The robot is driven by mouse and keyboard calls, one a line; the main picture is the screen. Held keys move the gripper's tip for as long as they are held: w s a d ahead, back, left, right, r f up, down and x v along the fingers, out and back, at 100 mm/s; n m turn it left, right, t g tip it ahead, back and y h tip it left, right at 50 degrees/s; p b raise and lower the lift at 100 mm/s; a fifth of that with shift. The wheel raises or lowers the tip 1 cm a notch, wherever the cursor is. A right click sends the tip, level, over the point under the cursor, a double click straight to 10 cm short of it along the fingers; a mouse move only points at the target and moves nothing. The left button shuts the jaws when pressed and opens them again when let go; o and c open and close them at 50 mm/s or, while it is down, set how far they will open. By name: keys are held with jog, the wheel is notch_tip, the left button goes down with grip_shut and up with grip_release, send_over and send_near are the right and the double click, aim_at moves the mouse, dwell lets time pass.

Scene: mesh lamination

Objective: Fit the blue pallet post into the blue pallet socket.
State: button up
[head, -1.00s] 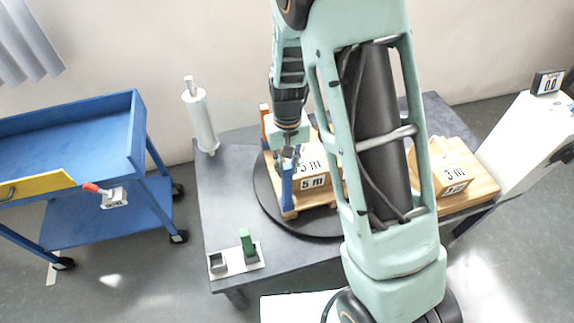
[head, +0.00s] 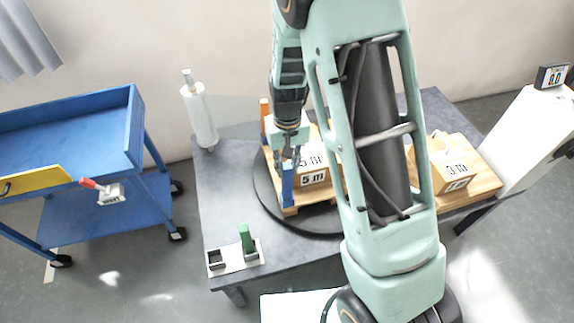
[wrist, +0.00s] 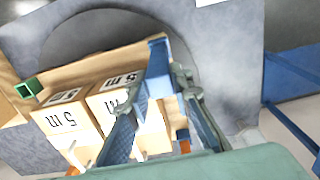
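The blue pallet post (head: 287,187) stands upright at the near left corner of the wooden pallet (head: 291,211). In the wrist view the blue post (wrist: 158,68) lies between the two fingertips. My gripper (head: 289,158) is above it, with its fingers around the top end; it also fills the wrist view's middle (wrist: 160,88). The fingertips appear to touch the post on both sides. The blue socket cannot be made out at the post's foot, so how deep the post sits cannot be told.
Boxes marked "5 m" (head: 314,181) stand on the pallet, close to the post. An orange post (head: 265,116) stands at a farther corner. A hollow green socket (wrist: 28,88) shows at another corner. A green post (head: 246,239) stands in a holder on the grey table (head: 222,190).

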jog(key=o, duration=0.5)
jog(key=shift+c, duration=0.2)
notch_tip(320, 180, up, 12)
jog(key=shift+r, duration=0.1)
dwell(0.5)
